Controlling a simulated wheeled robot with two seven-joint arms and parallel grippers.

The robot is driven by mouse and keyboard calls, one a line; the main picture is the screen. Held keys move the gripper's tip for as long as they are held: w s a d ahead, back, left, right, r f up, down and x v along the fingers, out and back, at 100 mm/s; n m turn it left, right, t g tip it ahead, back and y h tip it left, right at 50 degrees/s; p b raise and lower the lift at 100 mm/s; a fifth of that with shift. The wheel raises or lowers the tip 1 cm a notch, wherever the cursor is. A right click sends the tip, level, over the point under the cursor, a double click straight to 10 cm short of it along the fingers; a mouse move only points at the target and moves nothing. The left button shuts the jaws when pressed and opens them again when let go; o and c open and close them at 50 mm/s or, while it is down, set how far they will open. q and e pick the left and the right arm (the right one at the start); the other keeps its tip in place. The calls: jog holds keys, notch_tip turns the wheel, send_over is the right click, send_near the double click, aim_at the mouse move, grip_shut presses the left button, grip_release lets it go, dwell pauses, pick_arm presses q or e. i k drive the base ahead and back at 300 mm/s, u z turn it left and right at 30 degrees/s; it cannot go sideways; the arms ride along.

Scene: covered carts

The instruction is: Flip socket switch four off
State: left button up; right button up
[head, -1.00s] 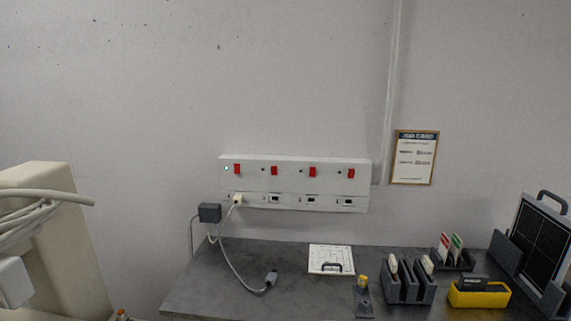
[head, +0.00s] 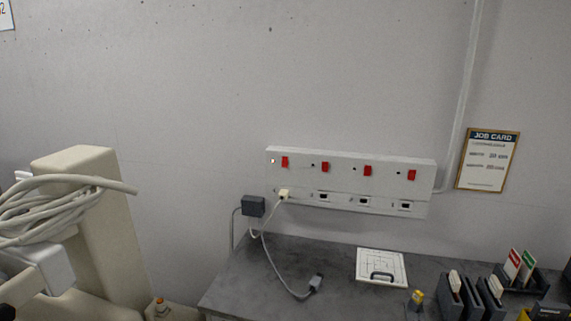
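A white socket panel (head: 347,168) is fixed on the grey wall above the bench. It has a row of red rocker switches; the one farthest right, socket switch four (head: 411,175), has a small dark indicator beside it. The leftmost red switch (head: 285,162) has a lit indicator beside it. A pale plug (head: 284,195) sits in the leftmost socket, and the other sockets are empty. The rocker positions are too small to tell. Neither of my grippers is in view.
A dark grey bench (head: 330,286) stands below the panel, with a white square plate (head: 381,267), a cable connector (head: 315,283) and card racks on it. A beige machine (head: 95,215) with coiled cable stands at left. A job card (head: 488,160) hangs at right.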

aim_at(284, 159)
jog(key=u, duration=0.25)
jog(key=k, duration=0.6)
jog(key=u, duration=0.55)
jog(key=k, duration=0.75)
jog(key=z, duration=0.35)
jog(key=i, duration=0.75)
jog(key=z, duration=0.5)
jog(key=i, duration=0.95)
jog(key=u, duration=0.8)
jog(key=i, duration=0.35)
jog(key=u, duration=0.4)
